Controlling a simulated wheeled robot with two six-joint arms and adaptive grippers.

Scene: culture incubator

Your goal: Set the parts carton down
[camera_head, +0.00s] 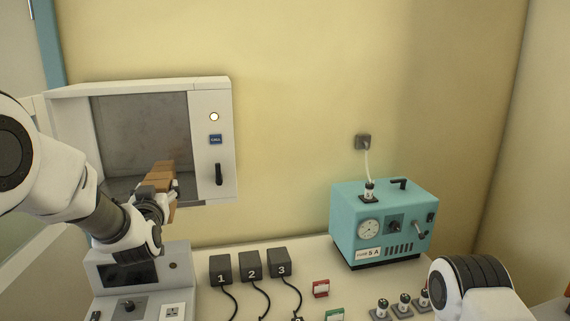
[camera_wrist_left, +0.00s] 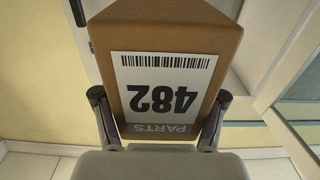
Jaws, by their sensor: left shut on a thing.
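The parts carton (camera_wrist_left: 222,40) is a brown box with a white label reading "482" and "PARTS", upside down in the left wrist view. My left gripper (camera_wrist_left: 160,112) is shut on it, one finger on each side. In the head view the carton (camera_head: 162,170) shows partly, in front of the lower right of the incubator's window, with my left gripper (camera_head: 160,190) on its near side. My wrist hides part of the carton. My right arm shows at the lower right of the head view; its gripper is out of view.
Below are a grey unit with a screen (camera_head: 127,272) and blocks numbered 1 to 3 (camera_head: 251,265). A teal pump box (camera_head: 385,220) stands right.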

